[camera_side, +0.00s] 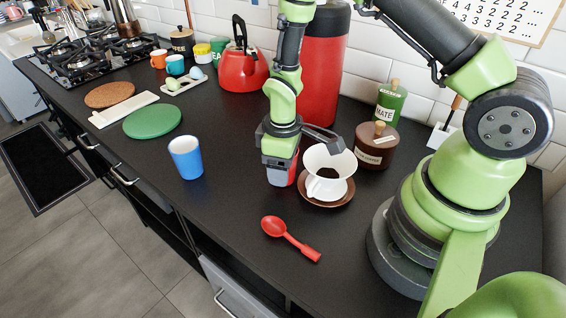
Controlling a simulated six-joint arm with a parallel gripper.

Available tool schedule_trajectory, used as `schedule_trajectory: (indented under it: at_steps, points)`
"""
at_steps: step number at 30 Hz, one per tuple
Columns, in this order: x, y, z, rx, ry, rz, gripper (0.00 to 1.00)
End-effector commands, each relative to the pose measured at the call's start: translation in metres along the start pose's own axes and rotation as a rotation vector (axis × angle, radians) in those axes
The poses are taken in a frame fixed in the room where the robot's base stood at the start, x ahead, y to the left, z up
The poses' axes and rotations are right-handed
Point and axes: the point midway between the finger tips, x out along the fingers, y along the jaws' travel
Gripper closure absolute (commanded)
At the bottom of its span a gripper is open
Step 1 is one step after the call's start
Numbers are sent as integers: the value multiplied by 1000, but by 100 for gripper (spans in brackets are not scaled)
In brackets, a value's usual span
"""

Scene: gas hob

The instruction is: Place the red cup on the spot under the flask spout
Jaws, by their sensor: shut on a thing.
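The red cup (293,170) stands upright at the counter's middle, mostly hidden behind my gripper. My gripper (280,165) points down and is shut on it. The tall red flask (326,65) stands behind, near the tiled wall. A grey piece (326,139) juts out right of my gripper, above the white cup; I cannot tell whether it belongs to the flask or to my gripper. The spot under the spout cannot be made out. Whether the red cup touches the counter is unclear.
Close right of the red cup is a white cup (341,163) with dark contents on a brown saucer (329,202). A blue cup (186,158) stands left, a red spoon (290,238) lies in front. A brown jar (376,147) and red kettle (241,68) stand behind.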

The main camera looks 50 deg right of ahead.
Motion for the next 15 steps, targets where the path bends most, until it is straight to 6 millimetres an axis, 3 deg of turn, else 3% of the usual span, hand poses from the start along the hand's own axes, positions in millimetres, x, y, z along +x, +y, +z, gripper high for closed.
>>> schedule_trajectory:
  at_steps: [7, 8, 9, 11, 15]
  points:
    - [4, 0, 0, 0, -1, -1, 68]
    - [3, 0, 0, 0, -1, 0, 31]
    - [3, 0, 0, 0, -1, 0, 21]
    - [3, 0, 0, 0, 0, 0, 12]
    - [3, 0, 0, 0, 0, 0, 12]
